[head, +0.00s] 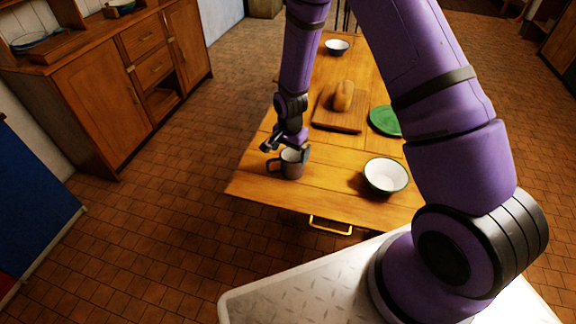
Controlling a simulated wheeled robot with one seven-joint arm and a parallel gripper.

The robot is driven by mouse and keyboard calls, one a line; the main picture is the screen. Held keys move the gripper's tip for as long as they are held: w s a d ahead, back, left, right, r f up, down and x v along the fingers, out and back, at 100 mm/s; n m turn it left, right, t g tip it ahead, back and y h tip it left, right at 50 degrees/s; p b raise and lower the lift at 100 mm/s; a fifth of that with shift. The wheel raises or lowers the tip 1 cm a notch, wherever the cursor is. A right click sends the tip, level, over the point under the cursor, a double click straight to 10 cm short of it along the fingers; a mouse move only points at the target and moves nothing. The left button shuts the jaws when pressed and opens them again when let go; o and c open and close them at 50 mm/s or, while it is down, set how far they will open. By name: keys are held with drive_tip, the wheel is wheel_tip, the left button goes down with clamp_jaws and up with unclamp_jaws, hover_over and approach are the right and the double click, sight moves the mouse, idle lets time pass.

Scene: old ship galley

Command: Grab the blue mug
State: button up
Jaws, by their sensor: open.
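A mug (291,168) stands upright on the wooden table (262,187), near its front left corner. It looks grey-blue in this light, with a darker handle on its left side. My gripper (285,153) is open and right at the mug's upper part, coming from above and behind. One finger shows to the left of the mug near its rim and another part shows to its right. I cannot tell whether the fingers touch the mug. The gripper hides part of the mug's rim.
A white bowl with a dark rim (386,176) stands right of the mug. A wooden cabinet (110,100) stands left, across open tiled floor.

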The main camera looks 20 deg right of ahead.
drive_tip(key=shift+s+d+f, duration=0.15)
drive_tip(key=shift+f, duration=2.45)
drive_tip(key=shift+c, duration=0.2)
drive_tip(key=c, duration=0.8)
